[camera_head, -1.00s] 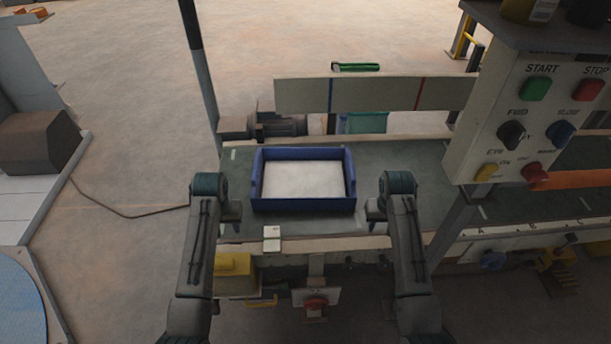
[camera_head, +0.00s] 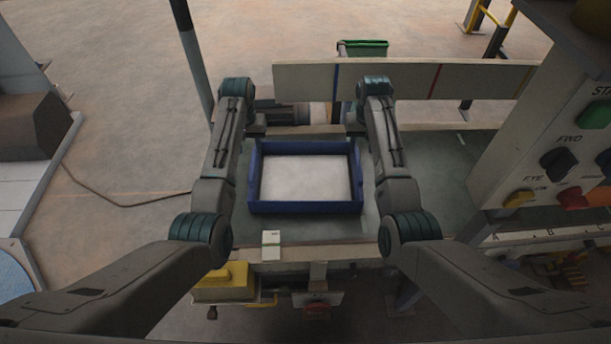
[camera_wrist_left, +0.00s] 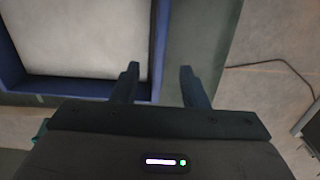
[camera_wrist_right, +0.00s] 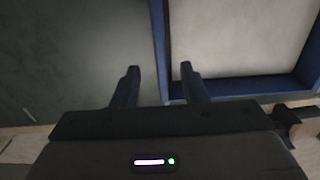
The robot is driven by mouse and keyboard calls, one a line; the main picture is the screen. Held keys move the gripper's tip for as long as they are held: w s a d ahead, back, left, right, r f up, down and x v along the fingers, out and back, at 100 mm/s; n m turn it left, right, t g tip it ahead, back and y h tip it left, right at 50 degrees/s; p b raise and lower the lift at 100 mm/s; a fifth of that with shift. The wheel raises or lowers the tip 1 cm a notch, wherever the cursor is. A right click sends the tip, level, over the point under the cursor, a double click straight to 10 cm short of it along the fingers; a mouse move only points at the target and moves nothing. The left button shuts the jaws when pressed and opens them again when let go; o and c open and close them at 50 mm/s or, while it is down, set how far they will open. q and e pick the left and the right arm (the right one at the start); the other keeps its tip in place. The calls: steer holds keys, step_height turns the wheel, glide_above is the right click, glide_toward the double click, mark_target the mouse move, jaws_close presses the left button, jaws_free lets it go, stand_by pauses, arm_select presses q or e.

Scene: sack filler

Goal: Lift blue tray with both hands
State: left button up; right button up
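The blue tray (camera_head: 306,208) sits flat on the dark green conveyor top, with a pale white filling inside. My left gripper (camera_head: 258,124) is at the tray's far left corner and my right gripper (camera_head: 352,122) at its far right corner. In the left wrist view the left gripper (camera_wrist_left: 159,72) is open, its fingers apart either side of the tray's side wall (camera_wrist_left: 157,40). In the right wrist view the right gripper (camera_wrist_right: 159,70) is open too, with the opposite wall (camera_wrist_right: 160,35) between its fingers. I cannot tell how deep the fingertips reach.
A pale rail (camera_head: 400,80) with blue and red marks runs behind the tray. A control panel (camera_head: 560,130) with buttons stands close on the right. A small white card (camera_head: 271,244) lies in front of the tray. A green bin (camera_head: 362,48) stands behind the rail.

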mark_target(252, 163)
arm_select(q)
step_height(252, 163, down, 10)
steer(key=shift+r, duration=0.1)
arm_select(e)
step_height(252, 163, down, 10)
arm_select(q)
jaws_close()
arm_select(e)
jaws_close()
